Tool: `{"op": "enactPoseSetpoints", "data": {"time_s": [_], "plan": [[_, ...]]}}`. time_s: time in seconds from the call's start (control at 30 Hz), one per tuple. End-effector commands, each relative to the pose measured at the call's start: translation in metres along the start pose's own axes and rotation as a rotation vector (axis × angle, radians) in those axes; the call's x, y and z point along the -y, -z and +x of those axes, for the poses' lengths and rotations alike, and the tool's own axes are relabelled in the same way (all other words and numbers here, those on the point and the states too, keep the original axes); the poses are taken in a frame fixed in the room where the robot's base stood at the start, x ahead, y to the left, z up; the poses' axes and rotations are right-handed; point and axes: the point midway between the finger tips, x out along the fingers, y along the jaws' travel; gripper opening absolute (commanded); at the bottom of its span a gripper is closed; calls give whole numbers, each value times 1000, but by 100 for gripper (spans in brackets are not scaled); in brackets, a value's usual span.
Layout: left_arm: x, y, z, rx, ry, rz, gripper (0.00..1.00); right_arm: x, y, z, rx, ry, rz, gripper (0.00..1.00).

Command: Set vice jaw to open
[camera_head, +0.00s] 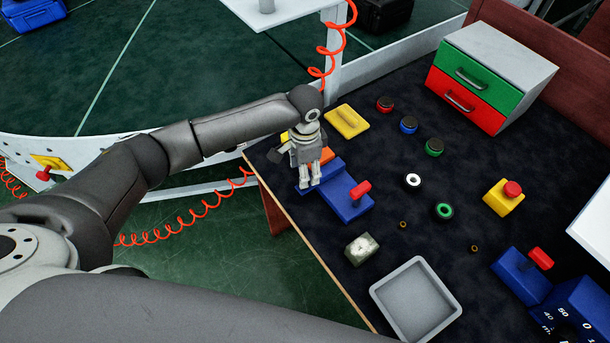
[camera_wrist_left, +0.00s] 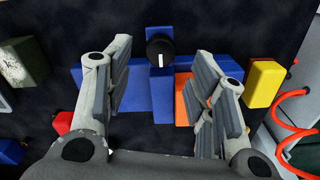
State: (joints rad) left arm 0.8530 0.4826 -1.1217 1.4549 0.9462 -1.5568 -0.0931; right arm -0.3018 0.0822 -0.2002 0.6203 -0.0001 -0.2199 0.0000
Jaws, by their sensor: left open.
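A blue device (camera_head: 347,197) with a red handle (camera_head: 361,190) sits near the left edge of the dark bench; it appears to be the vice. In the left wrist view its blue body (camera_wrist_left: 140,92) carries a raised block with a black knob (camera_wrist_left: 160,51) bearing a white mark. An orange part (camera_wrist_left: 183,97) shows beside the block. My left gripper (camera_head: 310,184) points down over the device's far end, with open fingers. In the wrist view the left gripper (camera_wrist_left: 163,72) has its fingers on either side of the raised block, apparently holding nothing. Contact is unclear. My right gripper is out of view.
A yellow block (camera_head: 347,122) lies beyond the device. Several round buttons lie right of it. A grey tray (camera_head: 436,322) and a small pale-topped block (camera_head: 361,249) are nearer. A green-and-red drawer unit (camera_head: 467,91) stands at the back. A red coiled hose (camera_head: 325,70) hangs behind my gripper.

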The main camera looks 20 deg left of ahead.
Motion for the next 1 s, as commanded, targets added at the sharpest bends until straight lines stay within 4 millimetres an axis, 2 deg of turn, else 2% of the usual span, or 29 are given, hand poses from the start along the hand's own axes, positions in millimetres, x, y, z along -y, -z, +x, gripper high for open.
{"op": "enactPoseSetpoints", "data": {"time_s": [0.1, 0.3, 0.63, 1.0], "plan": [[-1, -1, 20, 2, -2, 0, 51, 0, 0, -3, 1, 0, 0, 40], [0, 0, 40, 0, 0, 0, 51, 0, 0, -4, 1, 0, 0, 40], [0, 0, 45, -2, 1, 1, 51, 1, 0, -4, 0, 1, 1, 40], [0, 0, 44, -2, 1, 0, 4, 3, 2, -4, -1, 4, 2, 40]]}}
